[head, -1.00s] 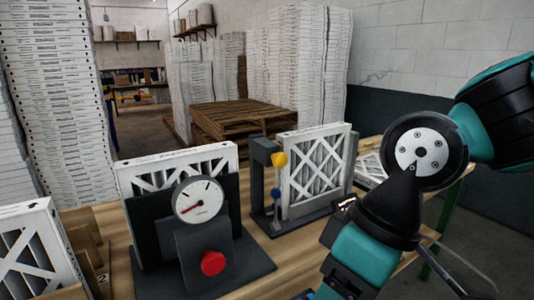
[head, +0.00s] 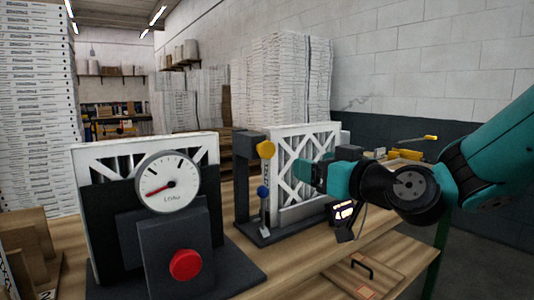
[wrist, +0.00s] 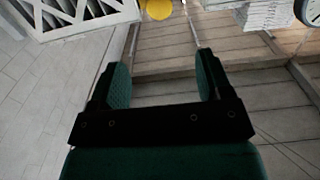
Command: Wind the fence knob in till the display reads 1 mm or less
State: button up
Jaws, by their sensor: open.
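A yellow knob (head: 265,149) and a blue knob (head: 263,191) are on the dark fixture (head: 246,207) that holds a white boxed filter (head: 330,134). Which one is the fence knob I cannot tell. A small lit display (head: 343,211) sits at the right of that fixture, its digits too small to read surely. My gripper (head: 306,174) is open, pointing left in front of the filter, to the right of both knobs and apart from them. In the wrist view the space between its fingers (wrist: 163,78) is empty, and the yellow knob (wrist: 158,9) shows beyond them at the top edge.
A second fixture with a round dial (head: 168,181) and a red knob (head: 185,264) stands at the left on the wooden bench (head: 285,268). Wooden dividers (head: 25,240) are at the far left. Stacked filters (head: 285,80) stand behind.

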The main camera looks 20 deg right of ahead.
aim_at(269, 151)
jog(key=p+x, duration=1.5)
jog(key=p, duration=0.1)
jog(key=shift+w+a+r, duration=0.1)
jog(key=shift+r, duration=0.1)
jog(key=shift+w+a+f+p, duration=0.2)
jog(key=shift+w+f+p, duration=0.05)
jog(key=shift+w+p, duration=0.4)
jog(key=c, duration=0.9)
